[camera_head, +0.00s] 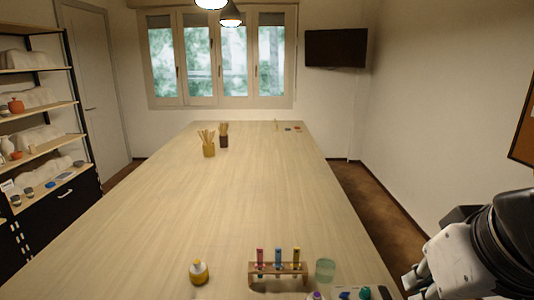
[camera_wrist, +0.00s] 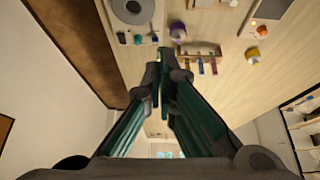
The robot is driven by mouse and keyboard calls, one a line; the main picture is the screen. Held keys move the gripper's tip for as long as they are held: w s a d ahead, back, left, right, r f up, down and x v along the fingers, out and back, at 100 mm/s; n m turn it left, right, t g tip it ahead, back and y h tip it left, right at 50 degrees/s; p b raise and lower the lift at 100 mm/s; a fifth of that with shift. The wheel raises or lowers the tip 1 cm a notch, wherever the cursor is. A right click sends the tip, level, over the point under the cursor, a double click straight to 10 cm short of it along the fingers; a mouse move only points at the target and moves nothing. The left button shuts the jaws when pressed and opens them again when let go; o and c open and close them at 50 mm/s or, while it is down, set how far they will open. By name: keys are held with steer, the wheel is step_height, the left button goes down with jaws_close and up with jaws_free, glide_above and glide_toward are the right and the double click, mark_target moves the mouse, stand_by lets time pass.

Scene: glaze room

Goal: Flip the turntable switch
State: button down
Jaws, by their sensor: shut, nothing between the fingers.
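A round grey disc with a dark centre, which looks like the turntable (camera_wrist: 133,10), sits on a pale base at the top left of the wrist view. Small blue and green parts lie along the base's near edge; I cannot tell which, if any, is the switch. In the head view a corner of a pale panel with a blue part (camera_head: 345,294) and a green part (camera_head: 365,293) shows at the bottom edge. My gripper (camera_wrist: 160,62) is shut and empty, its fingertips over the table edge area, below the turntable in the picture and apart from it.
A wooden rack (camera_head: 278,268) of coloured tubes, a greenish cup (camera_head: 325,270) and a yellow-capped bottle (camera_head: 199,272) stand nearby. A purple-topped bottle (camera_wrist: 177,31) is beside the turntable. Brush pots (camera_head: 209,150) stand farther back. The middle of the table (camera_head: 230,205) is clear.

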steer(key=n+g, duration=0.6)
steer(key=n, duration=1.2)
glide_above(384, 291)
step_height(384, 291, down, 16)
steer(key=shift+b, duration=0.45)
step_height(384, 291, down, 13)
steer(key=shift+r+p, duration=0.15)
steer(key=shift+p, duration=0.35)
steer(key=shift+f, duration=0.7)
